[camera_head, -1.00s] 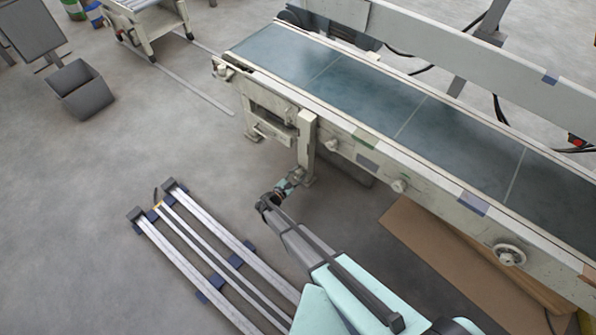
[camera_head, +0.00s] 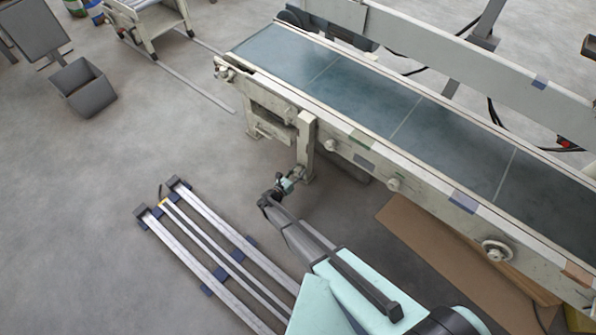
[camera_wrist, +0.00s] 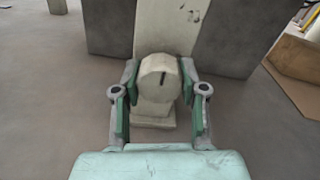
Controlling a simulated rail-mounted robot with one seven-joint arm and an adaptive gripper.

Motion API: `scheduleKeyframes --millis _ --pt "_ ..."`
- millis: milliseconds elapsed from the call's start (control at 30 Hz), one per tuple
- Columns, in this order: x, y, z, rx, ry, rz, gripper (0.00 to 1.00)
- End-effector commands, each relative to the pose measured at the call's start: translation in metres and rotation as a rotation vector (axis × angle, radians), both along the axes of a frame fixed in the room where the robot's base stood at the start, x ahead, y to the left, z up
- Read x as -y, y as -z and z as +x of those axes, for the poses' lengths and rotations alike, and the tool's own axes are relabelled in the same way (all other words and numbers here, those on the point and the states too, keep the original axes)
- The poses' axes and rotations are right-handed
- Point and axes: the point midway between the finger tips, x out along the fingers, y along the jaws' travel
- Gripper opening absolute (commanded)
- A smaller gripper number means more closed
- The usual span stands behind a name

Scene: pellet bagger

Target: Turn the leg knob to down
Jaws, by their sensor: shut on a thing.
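The leg knob (camera_wrist: 160,78) is a round cream knob with a dark line on its face. In the wrist view it sits in front of the cream conveyor leg (camera_wrist: 172,28), and its dark line stands nearly upright. My gripper (camera_wrist: 160,90) is shut on the knob, with one green-padded finger at each side. In the head view my gripper (camera_head: 292,180) is at the foot of the conveyor leg (camera_head: 305,145), and the knob itself is hidden or too small to make out there.
The conveyor (camera_head: 395,160) with its dark green belt runs along above my arm. Floor rails (camera_head: 215,250) lie left of my arm. A brown board (camera_head: 440,245) lies under the conveyor at right. A grey bin (camera_head: 84,90) stands on open floor at far left.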

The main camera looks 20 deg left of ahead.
Motion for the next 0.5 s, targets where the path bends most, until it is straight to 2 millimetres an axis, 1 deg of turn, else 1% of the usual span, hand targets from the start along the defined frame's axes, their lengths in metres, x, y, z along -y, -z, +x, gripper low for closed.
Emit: scheduleKeyframes --millis 33,400,433,467,500 --pt "0.0004 -0.0006 0.0022 0.000 0.002 -0.004 0.07" --pt "0.0004 -0.0004 0.0020 -0.002 0.001 -0.008 0.07" --pt "0.0004 -0.0004 0.0020 -0.002 0.001 -0.008 0.49" --pt "0.0004 -0.0005 0.0019 -0.002 0.001 -0.008 0.60" --pt "0.0004 -0.0004 0.0018 -0.002 0.001 -0.007 0.68"
